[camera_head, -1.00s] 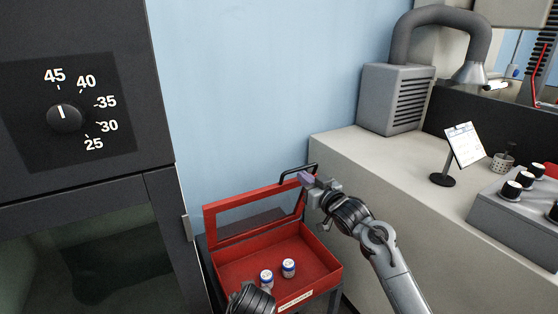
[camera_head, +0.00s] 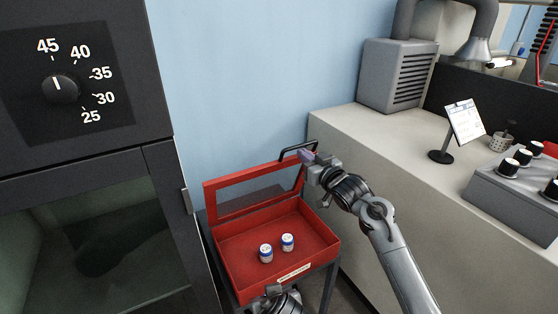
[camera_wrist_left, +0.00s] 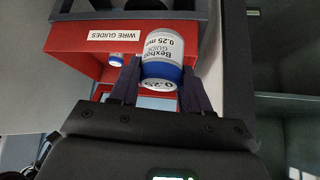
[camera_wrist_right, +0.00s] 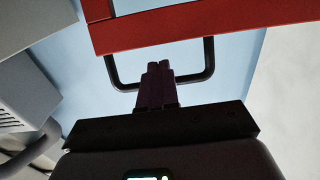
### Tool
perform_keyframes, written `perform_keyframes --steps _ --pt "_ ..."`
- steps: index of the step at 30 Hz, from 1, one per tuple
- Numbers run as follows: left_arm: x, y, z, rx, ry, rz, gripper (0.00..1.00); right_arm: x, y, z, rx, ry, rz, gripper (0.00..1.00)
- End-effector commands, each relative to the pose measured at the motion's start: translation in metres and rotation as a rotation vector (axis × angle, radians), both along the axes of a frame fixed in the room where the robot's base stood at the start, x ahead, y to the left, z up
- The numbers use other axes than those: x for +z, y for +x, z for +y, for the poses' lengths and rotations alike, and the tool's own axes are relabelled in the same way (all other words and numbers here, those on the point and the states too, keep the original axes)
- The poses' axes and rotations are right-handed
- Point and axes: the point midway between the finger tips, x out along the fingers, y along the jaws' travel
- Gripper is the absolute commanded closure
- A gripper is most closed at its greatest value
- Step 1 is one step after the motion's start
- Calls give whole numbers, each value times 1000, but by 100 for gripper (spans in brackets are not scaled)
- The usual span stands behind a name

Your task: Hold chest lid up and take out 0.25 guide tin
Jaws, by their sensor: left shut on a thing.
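The red chest (camera_head: 325,257) stands open, its framed lid (camera_head: 212,200) tilted up at the back. My right gripper (camera_head: 307,157) is at the black lid handle (camera_head: 284,153); its fingers look closed around the bar in the right wrist view (camera_wrist_right: 158,75). My left gripper (camera_wrist_left: 158,85) is shut on a white tin with a blue band (camera_wrist_left: 165,48), marked 0.25. Behind this tin is the chest's front with its "WIRE GUIDES" label (camera_wrist_left: 114,35). In the head view the left gripper is cut off by the bottom edge, and the held tin is not clearly visible.
Two tins, one on the left (camera_head: 265,253) and one on the right (camera_head: 287,242), stand on the chest floor. A dark cabinet with a dial (camera_head: 60,88) is close on the left. A pale counter (camera_head: 370,150) with a sign stand (camera_head: 463,122) is on the right.

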Motion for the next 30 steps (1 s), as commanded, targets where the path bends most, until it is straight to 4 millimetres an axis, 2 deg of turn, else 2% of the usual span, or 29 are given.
perform_keyframes --steps 1,17,30 --pt "2 -3 -2 -2 0 -2 100 7 0 0 0 4 -11 100" --pt "4 -7 -4 0 0 -1 100 5 -2 -1 0 4 -11 100" --pt "4 -7 -4 0 0 -1 100 -15 -29 -17 0 3 -7 100"
